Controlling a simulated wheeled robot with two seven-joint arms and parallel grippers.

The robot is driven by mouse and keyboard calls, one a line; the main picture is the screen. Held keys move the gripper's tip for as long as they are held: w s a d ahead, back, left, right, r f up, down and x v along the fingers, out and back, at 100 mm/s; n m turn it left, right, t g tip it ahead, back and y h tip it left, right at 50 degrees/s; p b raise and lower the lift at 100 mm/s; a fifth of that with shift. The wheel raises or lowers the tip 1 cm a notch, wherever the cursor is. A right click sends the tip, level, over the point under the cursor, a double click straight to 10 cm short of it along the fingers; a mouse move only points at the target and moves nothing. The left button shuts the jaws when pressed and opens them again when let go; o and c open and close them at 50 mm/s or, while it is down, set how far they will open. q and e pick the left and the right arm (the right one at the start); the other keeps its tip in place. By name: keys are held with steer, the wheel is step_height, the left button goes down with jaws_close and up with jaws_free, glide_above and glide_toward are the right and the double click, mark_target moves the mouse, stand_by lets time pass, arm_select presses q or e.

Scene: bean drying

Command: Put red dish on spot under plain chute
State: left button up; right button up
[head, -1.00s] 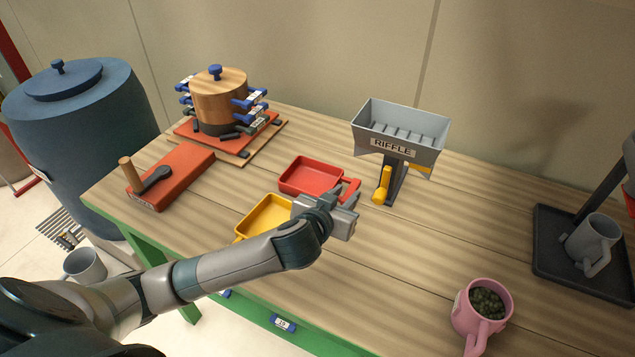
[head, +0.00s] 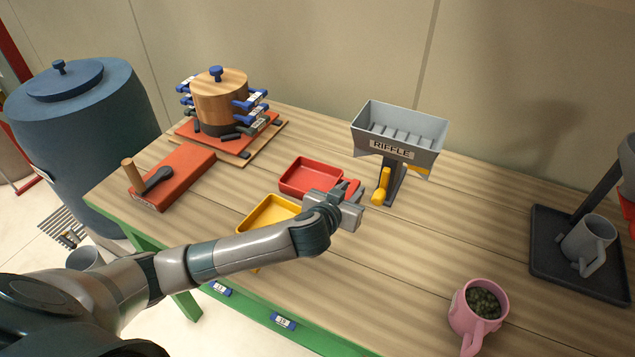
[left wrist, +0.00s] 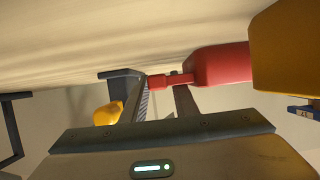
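The red dish (head: 311,177) sits on the table left of the grey riffle (head: 398,140); its handle (head: 353,186) points right. My left gripper (head: 347,203) is at that handle, partly covering it. In the left wrist view, my gripper's two fingers (left wrist: 162,100) are apart, and the red handle (left wrist: 172,80) crosses near their tips. I cannot tell whether they touch it. The red dish also shows there (left wrist: 220,65). The riffle's plain chute (head: 366,148) is at its left; the right side has a yellow mark (head: 420,171). The spot below is not clearly visible. My right gripper is out of view.
A yellow dish (head: 262,213) lies just in front of the red one, partly behind my arm. The riffle's yellow lever (head: 381,186) stands close right of the handle. A pink mug of beans (head: 473,312) is front right; a dark tray (head: 553,262) is far right.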

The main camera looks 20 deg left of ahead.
arm_select(q)
steer(key=shift+w+f, duration=0.1)
steer(key=shift+w, duration=0.05)
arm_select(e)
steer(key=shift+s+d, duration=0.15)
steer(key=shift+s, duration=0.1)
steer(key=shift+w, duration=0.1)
arm_select(q)
jaws_close()
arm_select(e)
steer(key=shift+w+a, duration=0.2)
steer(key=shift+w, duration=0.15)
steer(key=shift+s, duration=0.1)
